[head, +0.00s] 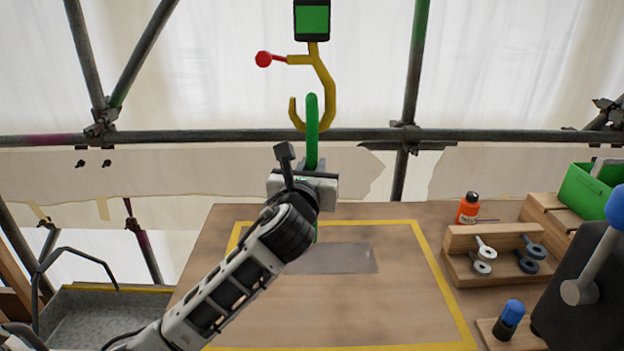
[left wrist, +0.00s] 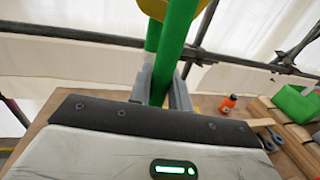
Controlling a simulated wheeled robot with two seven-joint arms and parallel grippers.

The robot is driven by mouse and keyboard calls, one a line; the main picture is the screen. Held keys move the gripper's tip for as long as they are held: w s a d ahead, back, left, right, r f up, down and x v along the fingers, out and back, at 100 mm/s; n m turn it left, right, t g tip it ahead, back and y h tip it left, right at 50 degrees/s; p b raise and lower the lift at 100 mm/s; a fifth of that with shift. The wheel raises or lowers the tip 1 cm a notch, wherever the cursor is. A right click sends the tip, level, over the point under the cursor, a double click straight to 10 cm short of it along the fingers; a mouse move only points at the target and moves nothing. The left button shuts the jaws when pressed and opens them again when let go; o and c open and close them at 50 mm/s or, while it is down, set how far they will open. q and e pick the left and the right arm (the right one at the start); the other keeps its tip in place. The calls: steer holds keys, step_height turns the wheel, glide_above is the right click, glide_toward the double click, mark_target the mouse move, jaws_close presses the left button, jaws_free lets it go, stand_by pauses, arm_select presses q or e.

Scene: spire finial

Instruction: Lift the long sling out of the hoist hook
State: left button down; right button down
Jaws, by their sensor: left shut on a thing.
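The yellow hoist hook (head: 324,90) hangs at the top middle of the head view, below a black and green block (head: 312,19). A red-tipped lever (head: 264,59) sticks out to its left. The long green sling (head: 312,125) loops over the bottom of the hook and hangs down from it. My left gripper (head: 314,167) is shut on the sling just below the hook. In the left wrist view the sling (left wrist: 175,50) rises between the two grey fingers (left wrist: 160,90) to the yellow hook (left wrist: 158,8). My right gripper is not in view.
A wooden table (head: 400,300) with a yellow taped outline lies below. On its right are an orange bottle (head: 468,208), a wooden rack (head: 492,240) with shackle-like metal parts, and a green bin (head: 590,188). Scaffold tubes (head: 230,135) cross behind. A grey tray (head: 100,315) stands at lower left.

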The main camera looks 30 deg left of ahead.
mark_target(311, 150)
arm_select(q)
step_height(311, 150, up, 4)
steer(key=shift+f, duration=0.1)
steer(key=s+a+b, duration=0.1)
steer(key=s+a, duration=0.3)
steer(key=a, duration=0.3)
steer(key=s+a+b, duration=0.1)
steer(key=s+a, duration=0.4)
steer(key=a, duration=0.3)
steer(key=shift+s+a+f+b, duration=0.15)
steer(key=shift+s+b, duration=0.1)
steer(key=shift+b, duration=0.05)
